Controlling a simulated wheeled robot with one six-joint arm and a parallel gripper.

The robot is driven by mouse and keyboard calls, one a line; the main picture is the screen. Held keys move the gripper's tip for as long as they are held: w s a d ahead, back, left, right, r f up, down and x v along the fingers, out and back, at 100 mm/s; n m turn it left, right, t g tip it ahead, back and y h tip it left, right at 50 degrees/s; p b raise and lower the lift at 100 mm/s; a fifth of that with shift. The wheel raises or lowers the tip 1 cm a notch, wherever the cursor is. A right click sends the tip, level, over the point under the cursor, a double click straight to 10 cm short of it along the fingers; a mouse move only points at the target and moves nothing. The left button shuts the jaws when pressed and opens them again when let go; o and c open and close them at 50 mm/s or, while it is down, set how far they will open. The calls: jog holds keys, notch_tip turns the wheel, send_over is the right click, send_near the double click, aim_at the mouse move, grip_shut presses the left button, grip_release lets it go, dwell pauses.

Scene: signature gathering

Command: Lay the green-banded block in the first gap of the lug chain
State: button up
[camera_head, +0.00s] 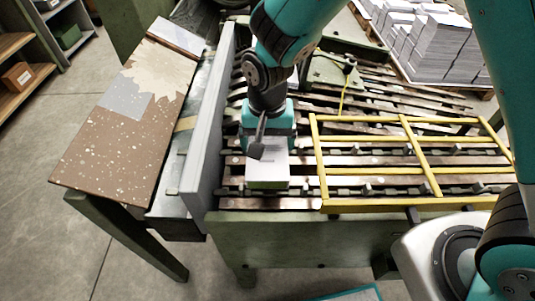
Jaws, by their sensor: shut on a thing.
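My gripper (258,146) points down over the left part of the slatted lug chain (231,187) and is shut on a white block (268,171). A green band shows along the block's lower front side. The block is at or just above the chain slats, right of the grey upright plate; I cannot tell whether it touches them. Small dark lugs (367,189) stand along the chain to the right. The gripper's fingers hide the back of the block, and the gap under it is hidden.
A yellow guard frame (322,160) covers the chain's right part. A grey upright plate (203,150) borders the chain on the left. A speckled brown table (92,150) stands beyond it. White paper stacks (433,45) stand at the back right. My arm crosses the right side.

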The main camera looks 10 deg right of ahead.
aim_at(268, 154)
jog(key=shift+f, duration=2.35)
jog(key=shift+f+b, duration=0.2)
jog(key=shift+b, duration=0.15)
jog(key=o, duration=0.8)
notch_tip(268, 154, up, 12)
jog(key=shift+r+p, duration=0.25)
jog(key=shift+p, duration=0.5)
jog(key=s+d+r+n+y, duration=0.1)
jog(key=s+d+r+n, duration=0.1)
jog(key=s+r+n, duration=0.1)
jog(key=s+d+r+n+y, duration=0.1)
jog(key=s+d+r+n, duration=0.1)
jog(key=s+r, duration=0.3)
jog(key=s+d+r+n+y, duration=0.2)
jog(key=s+d+r+n, duration=0.1)
jog(key=s, duration=0.6)
jog(key=shift+r+n, duration=0.55)
jog(key=shift+n, duration=0.15)
